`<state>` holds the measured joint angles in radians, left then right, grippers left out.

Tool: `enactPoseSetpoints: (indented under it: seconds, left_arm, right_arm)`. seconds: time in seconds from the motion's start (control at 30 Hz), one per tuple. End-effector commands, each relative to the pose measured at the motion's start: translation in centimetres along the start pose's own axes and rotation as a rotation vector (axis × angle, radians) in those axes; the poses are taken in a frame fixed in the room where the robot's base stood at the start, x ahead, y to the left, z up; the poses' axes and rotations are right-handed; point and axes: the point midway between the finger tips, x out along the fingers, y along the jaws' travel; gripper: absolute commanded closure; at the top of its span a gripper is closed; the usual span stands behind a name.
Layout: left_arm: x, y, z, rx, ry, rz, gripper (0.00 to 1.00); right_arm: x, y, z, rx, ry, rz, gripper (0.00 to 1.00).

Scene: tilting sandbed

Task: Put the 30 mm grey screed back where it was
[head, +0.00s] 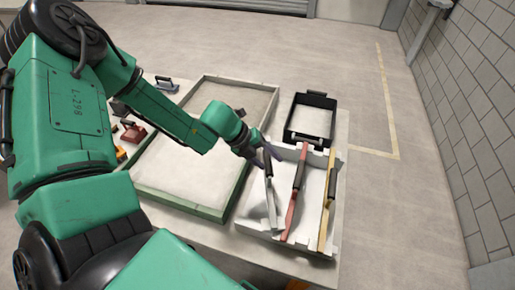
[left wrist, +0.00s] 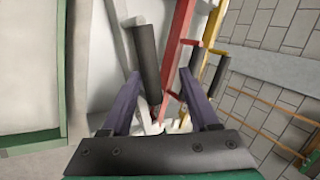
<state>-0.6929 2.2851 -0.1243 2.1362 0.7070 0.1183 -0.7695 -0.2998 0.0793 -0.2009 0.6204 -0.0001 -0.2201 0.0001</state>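The grey screed (head: 271,207) stands at the left of the white rack (head: 255,228), with its black handle toward the rack's far end. The handle also shows in the left wrist view (left wrist: 147,58). My left gripper (head: 268,158) is at the handle's far end. In the left wrist view its two purple fingers (left wrist: 159,75) are spread apart, with the handle showing between and beyond them, and no finger is seen pressing on it. Whether the screed's lower edge sits fully in the rack's notches cannot be told. My right gripper is not in view.
A red screed (head: 291,213) and a yellow screed (head: 326,220) stand to the right in the same rack. A black open bin (head: 311,118) is behind it. The green-framed sandbed (head: 185,207) lies to the left, with small tools (head: 133,133) beyond.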

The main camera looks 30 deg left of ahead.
Motion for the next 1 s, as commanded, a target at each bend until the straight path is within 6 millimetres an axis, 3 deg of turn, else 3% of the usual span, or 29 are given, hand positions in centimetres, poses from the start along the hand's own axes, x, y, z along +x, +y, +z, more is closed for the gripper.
enactPoseSetpoints:
  seconds: [0.03, 0.17, 0.53, 0.67, 1.0]
  left_arm:
    - [-1.1, -0.8, 0.0, 0.001, 0.0, -0.001, 0.41]
    - [-2.9, -0.6, 0.1, 0.005, -0.004, -0.001, 0.41]
    - [-11.4, -0.4, 0.1, 0.003, -0.005, 0.0, 0.41]
    - [-12.5, -0.4, 0.0, 0.0, -0.001, 0.0, 0.41]
    - [-12.5, -0.3, 0.0, -0.001, 0.0, 0.0, 0.41]
  right_arm:
    - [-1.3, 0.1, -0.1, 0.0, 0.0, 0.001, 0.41]
    - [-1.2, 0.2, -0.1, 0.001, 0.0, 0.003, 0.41]
    - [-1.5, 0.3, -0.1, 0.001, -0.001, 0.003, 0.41]
    - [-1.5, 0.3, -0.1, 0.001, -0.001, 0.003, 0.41]
    - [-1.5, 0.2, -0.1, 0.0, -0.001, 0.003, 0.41]
